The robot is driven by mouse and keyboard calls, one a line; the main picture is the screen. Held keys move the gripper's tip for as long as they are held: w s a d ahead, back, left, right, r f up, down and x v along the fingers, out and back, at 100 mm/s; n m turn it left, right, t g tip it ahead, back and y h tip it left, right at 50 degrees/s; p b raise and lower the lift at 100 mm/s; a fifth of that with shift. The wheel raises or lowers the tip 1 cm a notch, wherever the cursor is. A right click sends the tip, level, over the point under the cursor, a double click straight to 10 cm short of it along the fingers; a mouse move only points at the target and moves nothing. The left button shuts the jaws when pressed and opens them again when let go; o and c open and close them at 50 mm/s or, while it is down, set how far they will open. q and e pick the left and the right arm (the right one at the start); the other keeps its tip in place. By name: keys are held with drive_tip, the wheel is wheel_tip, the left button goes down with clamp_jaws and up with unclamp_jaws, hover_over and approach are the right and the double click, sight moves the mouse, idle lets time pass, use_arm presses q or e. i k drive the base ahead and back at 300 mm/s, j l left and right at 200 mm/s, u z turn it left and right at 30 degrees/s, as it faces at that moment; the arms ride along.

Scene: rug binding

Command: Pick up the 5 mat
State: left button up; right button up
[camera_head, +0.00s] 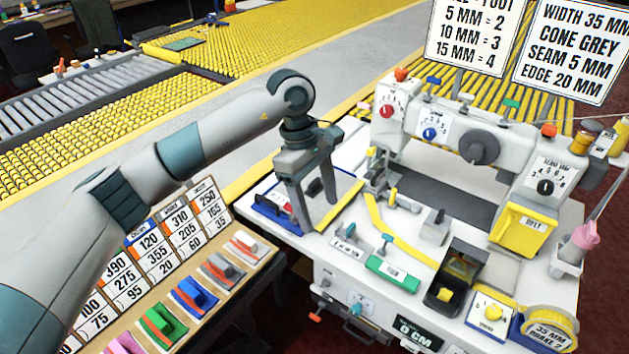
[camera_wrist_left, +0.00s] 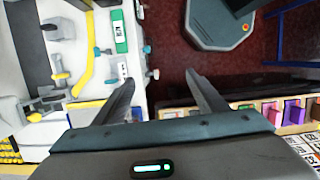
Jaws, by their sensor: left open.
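My left gripper (camera_head: 314,215) is open and empty, pointing down at the left end of the white machine table. Its two fingers also show in the left wrist view (camera_wrist_left: 160,78), apart with nothing between them. A small blue-edged piece (camera_head: 272,212) with red and white on it lies just left of the fingers. A dark-handled piece on a light pad (camera_head: 345,203) is partly hidden behind the fingers. I cannot make out a mat clearly marked 5. My right gripper is not in view.
A sewing machine (camera_head: 480,148) with dials stands on the right. A board (camera_head: 250,262) holds several coloured handled blocks and number cards below my left arm. A green label block (camera_head: 393,273) and a yellow strip (camera_head: 385,228) are on the table.

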sight(321, 214)
drive_tip(key=i, duration=1.15)
